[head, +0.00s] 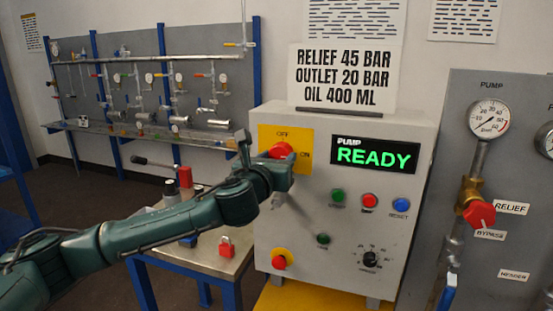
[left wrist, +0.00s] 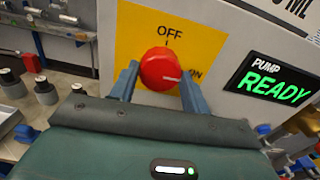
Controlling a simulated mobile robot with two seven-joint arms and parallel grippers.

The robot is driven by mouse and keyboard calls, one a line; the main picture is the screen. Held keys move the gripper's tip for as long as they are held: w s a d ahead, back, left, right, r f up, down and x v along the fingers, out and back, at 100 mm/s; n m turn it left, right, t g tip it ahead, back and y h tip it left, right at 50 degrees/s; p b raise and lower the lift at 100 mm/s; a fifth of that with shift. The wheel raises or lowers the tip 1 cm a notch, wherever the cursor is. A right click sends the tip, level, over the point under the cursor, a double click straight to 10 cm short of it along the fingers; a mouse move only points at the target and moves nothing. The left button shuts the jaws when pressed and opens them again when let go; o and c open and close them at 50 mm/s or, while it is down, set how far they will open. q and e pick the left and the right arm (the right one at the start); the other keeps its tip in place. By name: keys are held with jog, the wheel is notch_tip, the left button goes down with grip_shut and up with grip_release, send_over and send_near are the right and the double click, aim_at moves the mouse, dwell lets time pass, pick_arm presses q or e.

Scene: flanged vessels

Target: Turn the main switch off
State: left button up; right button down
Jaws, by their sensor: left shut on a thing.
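The main switch is a red round knob (head: 281,150) on a yellow plate (head: 268,134) marked OFF at the top and ON at the right, on the grey control box. In the left wrist view the red knob (left wrist: 160,68) has a pale mark pointing right, towards ON. My left gripper (head: 276,160) is at the knob, one finger on each side. In the left wrist view the gripper (left wrist: 158,78) is shut on the knob. My right gripper is in neither view.
The control box (head: 310,200) has a display (head: 375,156) reading PUMP READY, several buttons and a dial below. A low bench (head: 190,245) with a red padlock (head: 226,246) stands at left. A gauge panel (head: 475,85) is at right.

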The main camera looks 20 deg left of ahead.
pick_arm(q)
jog(key=shift+n+p, duration=0.35)
jog(key=shift+n, duration=0.55)
jog(key=n, duration=0.2)
jog(key=shift+n+p, duration=0.3)
jog(key=shift+p, duration=0.05)
jog(key=n+p, duration=0.1)
jog(key=n, duration=0.2)
jog(key=shift+n, duration=0.3)
jog(key=n, duration=0.2)
jog(key=shift+n, duration=0.4)
jog(key=n+p, duration=0.1)
jog(key=n, duration=0.2)
jog(key=shift+n, duration=1.2)
jog(key=shift+n+p, duration=0.3)
jog(key=shift+n, duration=0.3)
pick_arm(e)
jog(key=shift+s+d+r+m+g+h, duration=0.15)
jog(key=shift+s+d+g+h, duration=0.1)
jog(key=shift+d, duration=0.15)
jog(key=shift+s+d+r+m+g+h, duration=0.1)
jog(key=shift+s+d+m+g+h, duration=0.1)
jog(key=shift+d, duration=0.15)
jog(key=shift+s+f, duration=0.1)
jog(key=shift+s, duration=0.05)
